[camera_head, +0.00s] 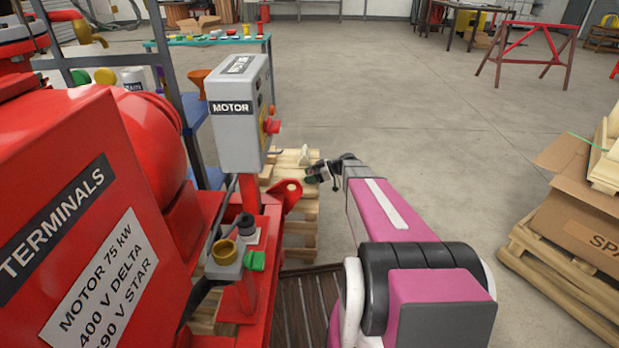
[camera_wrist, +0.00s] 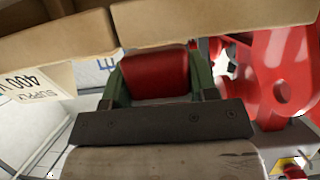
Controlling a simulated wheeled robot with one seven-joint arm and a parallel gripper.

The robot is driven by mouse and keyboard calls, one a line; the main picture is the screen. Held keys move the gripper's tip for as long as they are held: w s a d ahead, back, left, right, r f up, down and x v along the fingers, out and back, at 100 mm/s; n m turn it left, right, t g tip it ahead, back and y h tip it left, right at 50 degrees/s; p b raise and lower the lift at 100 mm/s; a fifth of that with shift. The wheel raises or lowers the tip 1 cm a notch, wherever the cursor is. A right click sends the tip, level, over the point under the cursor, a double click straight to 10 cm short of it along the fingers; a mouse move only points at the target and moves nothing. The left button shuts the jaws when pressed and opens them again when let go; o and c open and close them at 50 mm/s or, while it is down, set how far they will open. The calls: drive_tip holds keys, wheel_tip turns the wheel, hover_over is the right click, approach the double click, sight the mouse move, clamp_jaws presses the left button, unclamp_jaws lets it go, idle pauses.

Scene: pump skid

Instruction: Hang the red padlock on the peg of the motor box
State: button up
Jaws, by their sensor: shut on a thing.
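The red padlock (camera_wrist: 155,74) shows as a red block in the wrist view, between the green fingers of my gripper (camera_wrist: 158,90). My gripper is shut on it. A shackle cannot be made out. In the head view my gripper (camera_head: 321,172) is small and dark, to the right of and below the grey motor box (camera_head: 236,128), apart from it. The padlock cannot be made out there. The motor box stands on a red post and has a red knob on a yellow plate on its right side. I cannot make out its peg.
A red lug with a hole (camera_head: 288,192) is below the box; a red holed plate (camera_wrist: 284,75) fills the wrist view's right. Wooden boards (camera_wrist: 215,20) cross its top. The red motor housing (camera_head: 75,200) is left, a cardboard box (camera_head: 580,215) right. Open floor lies beyond my arm.

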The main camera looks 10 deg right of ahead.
drive_tip(key=shift+f, duration=0.3)
drive_tip(key=shift+f, duration=0.15)
drive_tip(key=o, duration=1.1)
drive_tip(key=shift+c, duration=0.2)
drive_tip(key=shift+f, duration=0.1)
